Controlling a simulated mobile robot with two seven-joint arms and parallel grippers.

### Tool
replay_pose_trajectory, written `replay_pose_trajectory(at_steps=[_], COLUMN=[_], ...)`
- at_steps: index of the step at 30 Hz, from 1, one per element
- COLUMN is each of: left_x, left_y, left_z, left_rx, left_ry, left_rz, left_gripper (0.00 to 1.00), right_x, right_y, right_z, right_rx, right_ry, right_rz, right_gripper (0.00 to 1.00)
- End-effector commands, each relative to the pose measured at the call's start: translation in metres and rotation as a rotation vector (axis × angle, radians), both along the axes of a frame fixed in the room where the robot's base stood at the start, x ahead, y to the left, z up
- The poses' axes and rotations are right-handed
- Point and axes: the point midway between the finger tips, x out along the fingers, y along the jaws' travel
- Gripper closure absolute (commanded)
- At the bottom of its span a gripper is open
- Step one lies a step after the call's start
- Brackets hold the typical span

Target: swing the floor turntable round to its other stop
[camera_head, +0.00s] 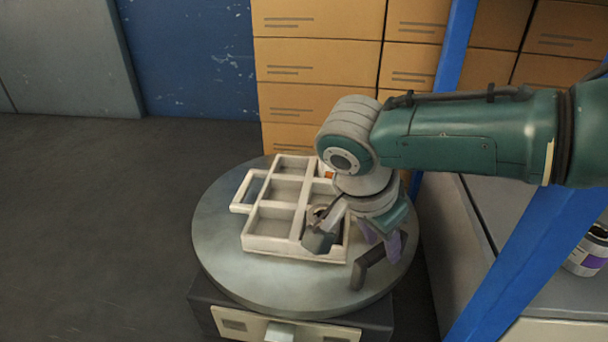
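The floor turntable (222,243) is a round grey disc on a dark, low base with a pale front plate. A dark angular handle (366,270) stands at its right front edge. My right gripper (381,243) points down over the right side of the disc, its two purple fingers apart at the far end of the handle. Whether they touch the handle I cannot tell. A white divided tray (256,244) lies on the disc, partly hidden by my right wrist. A dark grey object (319,239) shows at its right front compartment. My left gripper is out of view.
Stacked cardboard boxes (318,63) stand behind the turntable. A blue post (520,262) and a grey bench (462,262) are close on the right, with a can (588,252) beyond the post. The dark floor (95,220) at left is clear.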

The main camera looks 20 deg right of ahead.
Motion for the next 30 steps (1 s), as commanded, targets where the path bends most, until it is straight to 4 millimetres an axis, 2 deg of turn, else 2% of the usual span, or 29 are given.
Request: replay_pose_trajectory(at_steps=[2, 10, 30], left_x=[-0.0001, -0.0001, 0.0], left_y=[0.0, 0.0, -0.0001], left_z=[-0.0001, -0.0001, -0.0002], left_rx=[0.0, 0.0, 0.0], left_ry=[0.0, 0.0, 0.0], left_rz=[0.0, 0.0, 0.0], left_gripper=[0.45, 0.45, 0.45], right_x=[-0.0001, -0.0002, -0.0002], right_y=[0.0002, 0.0003, 0.0004], right_z=[-0.0001, -0.0002, -0.0004], right_rx=[0.0, 0.0, 0.001], right_ry=[0.0, 0.0, 0.001], right_rz=[0.0, 0.0, 0.001], right_gripper=[0.69, 0.99, 1.0])
